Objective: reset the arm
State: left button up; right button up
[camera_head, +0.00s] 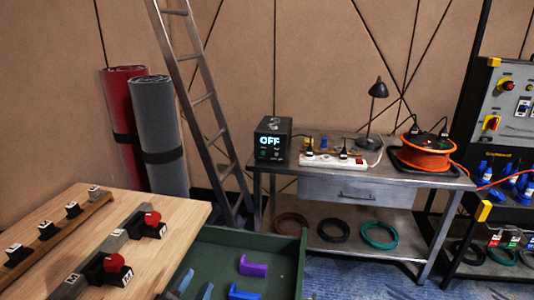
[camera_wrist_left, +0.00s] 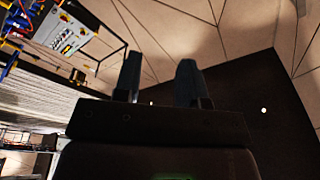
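My left gripper (camera_head: 195,287) shows only as two blue-grey fingertips at the bottom edge of the head view, in front of the green tray (camera_head: 207,236). In the left wrist view the left gripper (camera_wrist_left: 158,82) has its two dark fingers apart with nothing between them. It points toward the wall and ceiling there, clear of any object. The rest of the left arm is out of the head view. My right gripper is not in view.
The green tray holds a purple piece (camera_head: 253,267). Behind stand a ladder (camera_head: 205,98), rolled mats (camera_head: 158,135) and a metal workbench (camera_head: 410,182) with an orange cable reel (camera_head: 425,155).

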pick_arm(q)
jog(key=s+a+f+n+g+y, duration=0.8)
jog(key=s+a+f+n, duration=0.15)
jog(key=a, duration=0.25)
jog(key=s+a+f+n+g+h, duration=0.1)
jog(key=s+f+g, duration=0.25)
jog(key=s, duration=0.55)
jog(key=s+a+f+n+g+h, duration=0.1)
jog(key=s+f+n+g, duration=0.1)
jog(key=s+g, duration=0.45)
jog(key=w+f+m+t, duration=0.1)
jog(key=w+f+t, duration=0.6)
jog(key=t, duration=0.3)
jog(key=shift+w+d+f+h, duration=0.15)
jog(key=shift+d+f+h, duration=0.1)
jog(key=shift+h, duration=0.05)
